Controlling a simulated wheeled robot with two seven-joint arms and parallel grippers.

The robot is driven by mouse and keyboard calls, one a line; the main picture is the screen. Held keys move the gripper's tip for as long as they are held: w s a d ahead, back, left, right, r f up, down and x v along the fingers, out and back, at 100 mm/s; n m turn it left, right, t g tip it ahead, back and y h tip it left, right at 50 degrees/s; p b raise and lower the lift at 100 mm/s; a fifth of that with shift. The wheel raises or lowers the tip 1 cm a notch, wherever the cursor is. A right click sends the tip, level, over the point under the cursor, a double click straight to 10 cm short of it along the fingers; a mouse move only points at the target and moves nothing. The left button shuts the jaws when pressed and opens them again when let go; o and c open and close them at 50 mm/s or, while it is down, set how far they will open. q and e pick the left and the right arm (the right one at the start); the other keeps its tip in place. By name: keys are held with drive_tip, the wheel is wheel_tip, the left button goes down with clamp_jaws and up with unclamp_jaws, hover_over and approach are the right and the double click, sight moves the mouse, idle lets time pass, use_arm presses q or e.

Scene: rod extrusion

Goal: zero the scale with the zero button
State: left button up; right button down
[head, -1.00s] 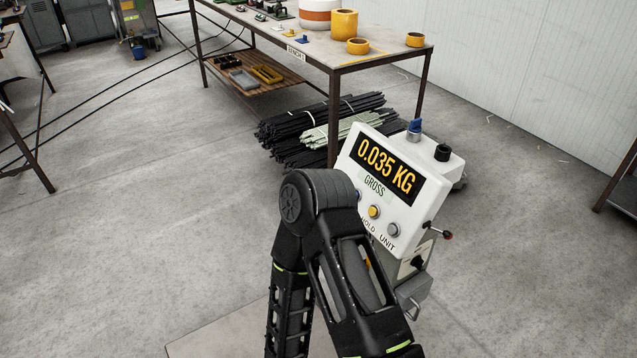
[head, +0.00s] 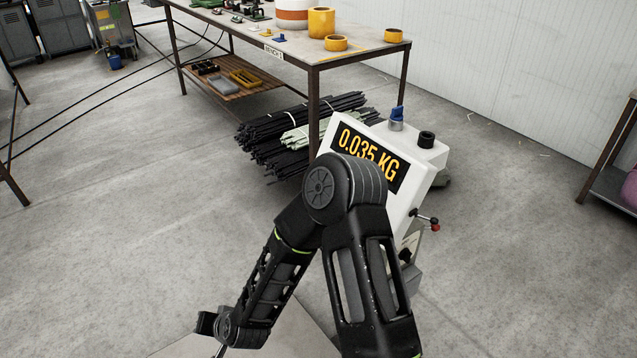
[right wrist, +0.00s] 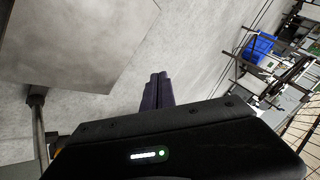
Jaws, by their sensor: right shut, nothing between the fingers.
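The scale's white display box (head: 437,162) stands right of centre in the head view, and its display (head: 350,140) reads 0.035 KG in amber. My right arm crosses in front of the box's lower part and hides its buttons, so the zero button is not visible. My right gripper (right wrist: 157,90) shows in the right wrist view with its dark fingers together and empty. It is over the floor beside a pale flat plate (right wrist: 75,40), away from the display box. My left gripper is in neither view.
A bench (head: 290,48) with yellow rings stands behind the scale, with bundles of dark rods (head: 275,150) beneath it. A red-tipped lever (head: 434,224) sticks out from the scale's right side. A blue bin (right wrist: 258,48) shows in the right wrist view. Open floor lies to the left.

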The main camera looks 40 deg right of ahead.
drive_tip(key=w+d+r+m+t+h+b, duration=0.3)
drive_tip(key=w+d+r+m+h, duration=0.15)
drive_tip(key=w+d+r, duration=0.4)
drive_tip(key=s+d+r+m+g+h+b, duration=0.1)
drive_tip(key=d+r+m+h+b, duration=0.5)
drive_tip(key=d+r, duration=1.1)
drive_tip(key=d+m+h, duration=0.3)
drive_tip(key=m+h, duration=0.1)
drive_tip(key=m, duration=0.2)
drive_tip(key=shift+s+d+r+m+b, duration=0.2)
drive_tip(key=shift+d+r+m+b, duration=0.1)
drive_tip(key=shift+r+m+b, duration=0.1)
drive_tip(key=shift+d+f, duration=0.1)
drive_tip(key=d+f+b, duration=0.2)
drive_tip(key=d+f, duration=0.1)
drive_tip(key=d, duration=0.4)
drive_tip(key=shift+s+d+f, duration=0.3)
drive_tip(key=shift+s+d, duration=0.05)
drive_tip(key=shift+s, duration=0.05)
drive_tip(key=shift+d+f, duration=0.1)
drive_tip(key=shift+d, duration=0.05)
